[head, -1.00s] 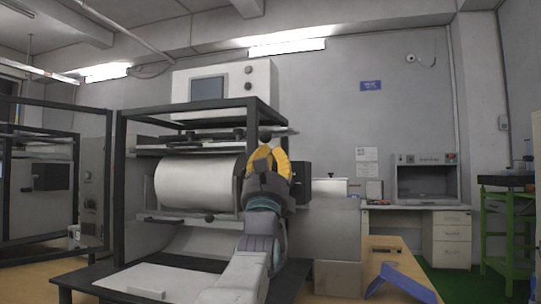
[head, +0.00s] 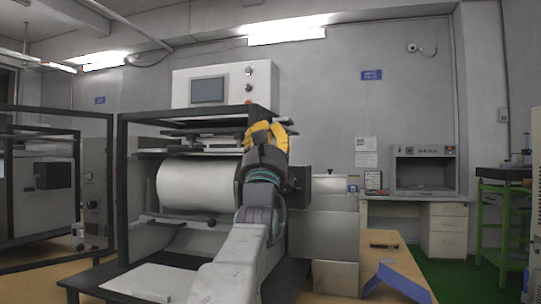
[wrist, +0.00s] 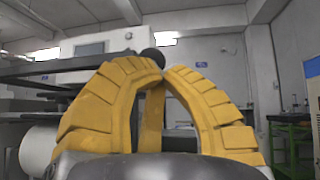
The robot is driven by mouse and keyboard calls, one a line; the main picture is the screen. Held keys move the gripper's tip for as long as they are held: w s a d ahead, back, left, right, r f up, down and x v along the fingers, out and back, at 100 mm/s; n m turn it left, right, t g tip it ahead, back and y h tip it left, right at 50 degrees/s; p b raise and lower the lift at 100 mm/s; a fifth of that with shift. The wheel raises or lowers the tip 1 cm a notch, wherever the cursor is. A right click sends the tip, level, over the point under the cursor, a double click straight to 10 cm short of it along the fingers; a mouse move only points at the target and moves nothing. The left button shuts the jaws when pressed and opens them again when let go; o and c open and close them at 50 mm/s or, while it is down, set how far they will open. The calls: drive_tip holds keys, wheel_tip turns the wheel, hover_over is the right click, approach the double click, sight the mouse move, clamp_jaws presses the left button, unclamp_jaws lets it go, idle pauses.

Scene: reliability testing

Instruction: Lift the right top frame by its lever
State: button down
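My gripper (head: 266,128) has yellow segmented fingers and is raised at the right end of the machine's upper part. In the wrist view, the fingers (wrist: 163,70) curve inward and their tips nearly meet. A dark round knob (wrist: 152,57), seemingly the lever's end, shows right at the tips. I see nothing held between the fingers; whether they touch the knob cannot be told. In the head view, my gripper hides the lever. The top frame's dark bars and plates (head: 205,133) lie above the white roll (head: 198,184).
The machine's black outer frame (head: 122,215) surrounds the roll. A control box (head: 225,84) stands on top. A dark box (head: 299,180) sits right of my arm. A wooden table (head: 385,245) with a blue angled piece (head: 400,282) stands at right.

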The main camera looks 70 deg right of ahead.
drive_tip(key=shift+s+a+r, duration=0.1)
drive_tip(key=shift+a+r, duration=0.1)
drive_tip(key=shift+r, duration=0.15)
drive_tip(key=shift+f, duration=0.1)
drive_tip(key=d+f+b+v, duration=0.1)
drive_tip(key=b+v, duration=0.3)
drive_tip(key=v, duration=0.9)
drive_tip(key=shift+b, duration=0.35)
idle(0.7)
